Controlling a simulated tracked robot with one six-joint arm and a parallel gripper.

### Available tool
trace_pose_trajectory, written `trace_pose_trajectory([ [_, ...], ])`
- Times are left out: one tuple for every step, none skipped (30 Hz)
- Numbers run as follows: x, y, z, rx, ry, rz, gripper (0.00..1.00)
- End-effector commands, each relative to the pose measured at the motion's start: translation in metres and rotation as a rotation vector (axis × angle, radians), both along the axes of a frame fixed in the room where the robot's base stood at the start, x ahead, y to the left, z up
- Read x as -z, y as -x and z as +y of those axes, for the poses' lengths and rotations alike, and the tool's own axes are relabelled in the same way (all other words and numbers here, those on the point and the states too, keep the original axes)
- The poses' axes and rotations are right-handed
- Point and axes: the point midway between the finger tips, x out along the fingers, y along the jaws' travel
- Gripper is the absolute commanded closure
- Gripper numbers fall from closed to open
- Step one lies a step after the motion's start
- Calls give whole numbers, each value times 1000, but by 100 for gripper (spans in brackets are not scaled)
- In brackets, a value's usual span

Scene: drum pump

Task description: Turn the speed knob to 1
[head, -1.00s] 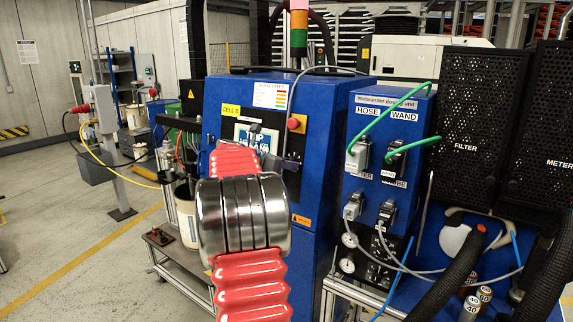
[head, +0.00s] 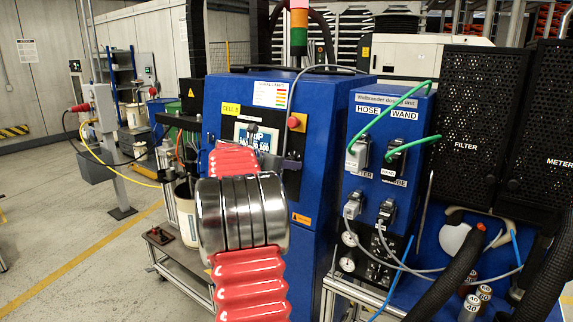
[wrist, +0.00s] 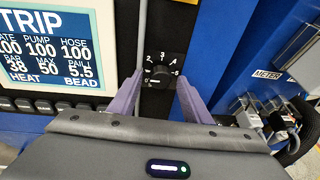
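The speed knob (wrist: 160,74) is a small dark dial on a black plate in the upper middle of the wrist view. Pale numbers ring it, with 2, 3 and 5 readable; the pointer's direction is too small to tell. My gripper (wrist: 159,83) is open, its two purple fingers pointing at the plate on either side of the knob, with a gap to the knob on each side. I cannot tell how far the tips are from the plate. In the head view, my red and chrome arm hides the knob and most of my gripper.
A screen (wrist: 46,47) reading TRIP is left of the knob, with a row of dark buttons (wrist: 45,106) below. A red button (head: 294,122) on a yellow base sits on the blue cabinet (head: 310,190). Cables and connectors (wrist: 280,125) are at the right.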

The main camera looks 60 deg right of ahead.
Motion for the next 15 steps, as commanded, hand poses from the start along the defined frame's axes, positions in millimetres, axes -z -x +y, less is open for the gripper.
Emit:
trace_pose_trajectory([
  [-1, 0, 0, -1, 1, -1, 56],
  [-1, 0, 0, -1, 1, -1, 56],
  [-1, 0, 0, -1, 2, -1, 56],
  [-2, 0, 0, -1, 2, -1, 56],
  [-2, 0, 0, -1, 2, -1, 56],
  [-2, 0, 0, -1, 4, -2, 56],
  [-3, -1, 1, -1, 4, -2, 56],
  [-3, -1, 1, -1, 4, -2, 56],
  [-4, -1, 3, -2, 4, -2, 56],
  [-5, -2, 5, -2, 5, -2, 56],
  [-6, -2, 6, -2, 5, -2, 56],
  [-7, -3, 10, -2, 5, -2, 56],
  [-8, -4, 12, -2, 5, -2, 56],
  [-9, -4, 16, -1, 4, -2, 56],
  [-11, -6, 21, -2, 5, -2, 56],
])
